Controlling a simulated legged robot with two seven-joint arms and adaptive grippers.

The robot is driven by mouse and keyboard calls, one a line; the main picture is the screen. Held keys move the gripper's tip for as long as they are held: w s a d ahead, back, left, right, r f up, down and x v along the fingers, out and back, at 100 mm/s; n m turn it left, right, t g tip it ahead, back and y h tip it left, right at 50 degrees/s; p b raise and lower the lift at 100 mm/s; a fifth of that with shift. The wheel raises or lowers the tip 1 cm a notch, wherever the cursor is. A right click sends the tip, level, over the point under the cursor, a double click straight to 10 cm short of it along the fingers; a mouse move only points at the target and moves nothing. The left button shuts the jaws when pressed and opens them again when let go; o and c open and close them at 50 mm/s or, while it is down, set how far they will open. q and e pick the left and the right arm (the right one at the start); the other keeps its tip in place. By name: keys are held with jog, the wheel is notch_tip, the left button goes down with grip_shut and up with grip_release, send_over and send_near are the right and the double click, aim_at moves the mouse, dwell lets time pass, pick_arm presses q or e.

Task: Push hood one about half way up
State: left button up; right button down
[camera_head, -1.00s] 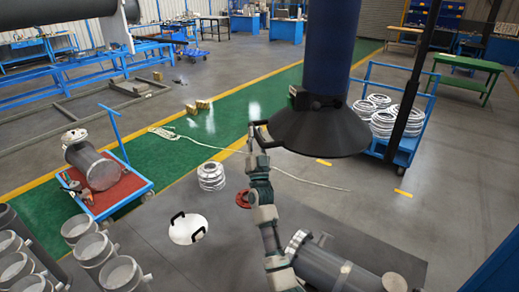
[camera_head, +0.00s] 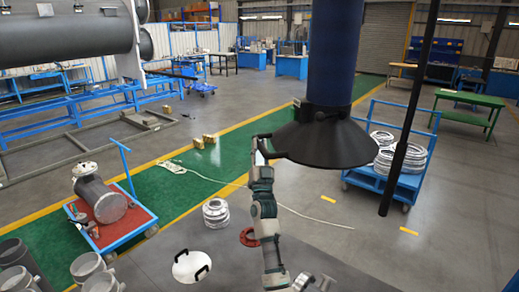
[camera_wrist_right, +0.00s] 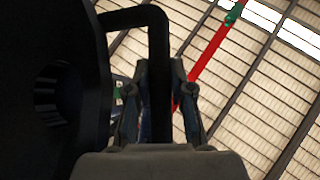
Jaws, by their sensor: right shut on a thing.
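The hood (camera_head: 325,141) is a wide black cone at the lower end of a thick blue duct (camera_head: 335,50), hanging near the centre of the head view. My right gripper (camera_head: 263,150) is at the hood's left edge, shut on a black handle there. In the right wrist view the bent black handle (camera_wrist_right: 159,40) runs down between the fingers of my right gripper (camera_wrist_right: 158,88). The dark hood (camera_wrist_right: 50,95) fills the left of that view. My left gripper is not in view.
A blue cart with wire coils (camera_head: 378,182) stands right of the hood, with a dark vertical pole (camera_head: 408,130) in front. A red-topped trolley (camera_head: 125,225) stands left. A coil stack (camera_head: 215,213) and a white disc with handles (camera_head: 192,266) lie below.

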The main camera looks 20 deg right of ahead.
jog(key=c, duration=1)
grip_release()
jog(key=shift+a, duration=0.1)
jog(key=shift+f, duration=0.15)
jog(key=v, duration=1.2)
jog(key=shift+w, duration=0.1)
